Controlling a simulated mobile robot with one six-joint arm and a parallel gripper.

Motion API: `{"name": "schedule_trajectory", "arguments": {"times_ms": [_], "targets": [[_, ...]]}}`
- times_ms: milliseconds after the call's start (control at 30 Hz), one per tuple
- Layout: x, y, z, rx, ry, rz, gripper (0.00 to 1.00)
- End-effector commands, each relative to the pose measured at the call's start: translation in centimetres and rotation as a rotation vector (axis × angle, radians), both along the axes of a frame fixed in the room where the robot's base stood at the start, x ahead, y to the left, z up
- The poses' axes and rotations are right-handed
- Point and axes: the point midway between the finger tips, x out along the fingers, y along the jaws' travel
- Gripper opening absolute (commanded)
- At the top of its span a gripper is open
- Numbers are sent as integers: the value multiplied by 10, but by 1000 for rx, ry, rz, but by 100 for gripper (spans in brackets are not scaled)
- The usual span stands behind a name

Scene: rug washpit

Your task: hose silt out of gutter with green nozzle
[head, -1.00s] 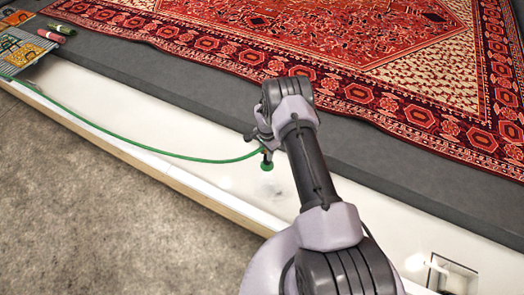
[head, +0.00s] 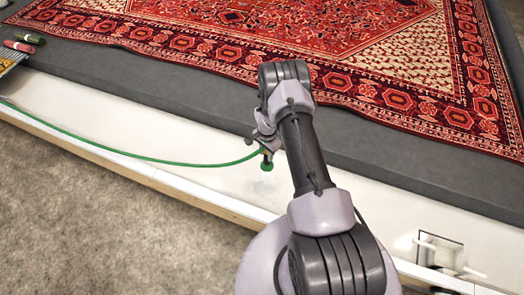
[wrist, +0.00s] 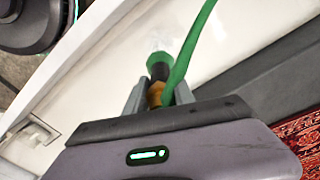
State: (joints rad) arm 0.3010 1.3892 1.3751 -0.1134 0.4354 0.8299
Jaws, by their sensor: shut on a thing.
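The green nozzle (head: 267,165) is in my gripper (head: 262,142), pointing down over the white gutter (head: 150,126). In the wrist view the nozzle (wrist: 160,60) has a green flared tip, a dark neck and a brass-coloured part between the two grey fingers of my gripper (wrist: 160,96). The fingers are shut on it. A green hose (head: 130,153) runs from the nozzle leftward along the gutter. A faint grey smudge, perhaps silt, shows on the gutter floor beside the nozzle. A pale blur shows beyond the tip in the wrist view; I cannot tell whether it is water.
A square drain opening (head: 438,250) with white pieces around it lies at the gutter's right. A red patterned rug (head: 400,95) lies on a dark grey platform (head: 100,65) behind the gutter. Rolled items (head: 20,46) sit at the far left. Carpeted floor (head: 70,215) in front is clear.

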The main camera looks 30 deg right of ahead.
Motion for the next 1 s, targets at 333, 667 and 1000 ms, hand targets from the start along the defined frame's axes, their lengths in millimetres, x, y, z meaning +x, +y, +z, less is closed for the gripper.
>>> {"name": "schedule_trajectory", "arguments": {"times_ms": [333, 667, 1000], "targets": [[-19, -17, 2, 1, 1, -1, 0], [-35, -32, 2, -1, 0, -1, 0], [-53, -48, 1, 0, 0, -1, 0]]}}
